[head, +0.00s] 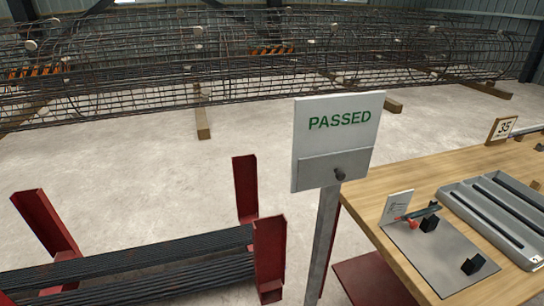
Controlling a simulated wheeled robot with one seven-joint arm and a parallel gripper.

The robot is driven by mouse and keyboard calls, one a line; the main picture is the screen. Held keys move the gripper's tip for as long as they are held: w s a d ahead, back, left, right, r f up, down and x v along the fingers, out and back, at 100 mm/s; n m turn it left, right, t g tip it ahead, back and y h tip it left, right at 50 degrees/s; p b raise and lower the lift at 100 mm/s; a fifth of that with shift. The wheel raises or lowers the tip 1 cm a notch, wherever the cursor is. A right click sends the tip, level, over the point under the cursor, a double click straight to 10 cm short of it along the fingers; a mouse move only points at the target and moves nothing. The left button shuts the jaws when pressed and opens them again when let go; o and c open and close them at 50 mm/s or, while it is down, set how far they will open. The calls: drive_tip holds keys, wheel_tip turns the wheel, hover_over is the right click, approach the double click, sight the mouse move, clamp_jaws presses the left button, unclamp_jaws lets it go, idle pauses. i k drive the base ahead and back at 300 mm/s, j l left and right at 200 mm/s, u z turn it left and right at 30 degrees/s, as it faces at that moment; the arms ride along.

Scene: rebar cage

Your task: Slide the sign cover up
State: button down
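The sign (312,112) is a white panel on a grey post, with the green word PASSED on its upper part. The sign cover (315,172) is a light grey plate over the lower part of the panel. A dark round knob (339,174) sticks out from the cover near its middle. The cover hides whatever is on the panel behind it. The word PASSED is fully uncovered above it. My gripper is not in view.
A wooden workbench (450,172) stands right of the post (324,235), bearing a grey tray (450,196) and a grey plate (440,262) with small tools. Red rack uprights (269,258) with dark bars (130,280) stand at left. Rebar cages (250,65) lie behind, beyond open concrete floor.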

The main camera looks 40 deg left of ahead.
sight(314, 172)
drive_tip(key=i+u, duration=0.4)
drive_tip(key=i+l+u, duration=0.2)
drive_tip(key=i+u, duration=0.15)
drive_tip(key=i+l+u, duration=0.25)
drive_tip(key=u, duration=0.15)
drive_tip(key=i+l, duration=0.05)
drive_tip(key=i, duration=0.05)
